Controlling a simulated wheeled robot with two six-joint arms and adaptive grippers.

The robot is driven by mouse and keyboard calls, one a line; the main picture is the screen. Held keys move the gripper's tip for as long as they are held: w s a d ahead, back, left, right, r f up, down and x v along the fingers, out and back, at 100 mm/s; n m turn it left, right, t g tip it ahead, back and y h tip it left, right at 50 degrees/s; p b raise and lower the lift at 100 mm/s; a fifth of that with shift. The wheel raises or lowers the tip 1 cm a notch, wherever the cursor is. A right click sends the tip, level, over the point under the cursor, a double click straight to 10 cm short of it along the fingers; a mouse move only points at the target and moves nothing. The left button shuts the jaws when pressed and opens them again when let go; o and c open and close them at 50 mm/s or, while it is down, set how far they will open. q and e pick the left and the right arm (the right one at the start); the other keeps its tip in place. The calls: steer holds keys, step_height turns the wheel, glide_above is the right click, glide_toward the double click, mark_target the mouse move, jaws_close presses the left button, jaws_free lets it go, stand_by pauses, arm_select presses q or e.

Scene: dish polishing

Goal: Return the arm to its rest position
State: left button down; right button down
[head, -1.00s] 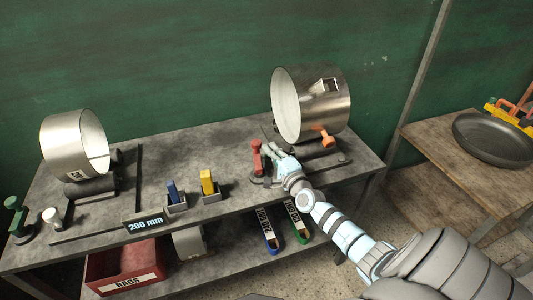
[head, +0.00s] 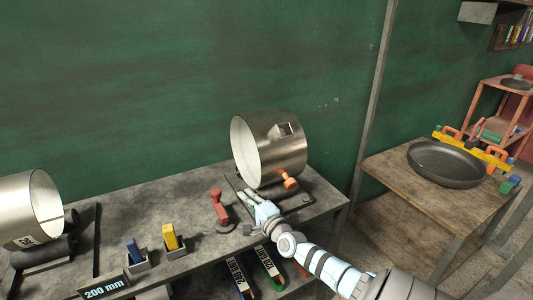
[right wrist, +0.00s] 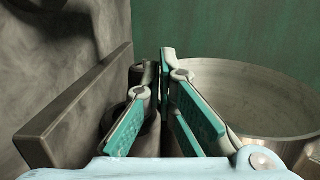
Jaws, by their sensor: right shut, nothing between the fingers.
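My right arm comes in from the lower right in the head view. Its gripper (head: 247,202) is shut and empty. It is low over the workbench (head: 140,208), in front of the large steel drum (head: 283,152) and just right of a red-handled clamp (head: 218,205). In the right wrist view the teal-padded fingers (right wrist: 165,75) point toward dark rollers, with the drum (right wrist: 255,95) at the right and a grey flat bar (right wrist: 75,105) at the left. My left gripper is not in view.
A second steel drum (head: 30,208) sits at the left. A wooden table (head: 390,185) at the right bears a dark pan (head: 445,165). Open floor shows between bench and table.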

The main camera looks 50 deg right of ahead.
steer(key=v, duration=0.2)
steer(key=d+p+v, duration=0.1)
steer(key=v, duration=0.2)
steer(key=p+v, duration=0.1)
steer(key=v, duration=0.2)
steer(key=shift+s+d+r, duration=0.1)
steer(key=shift+s, duration=0.7)
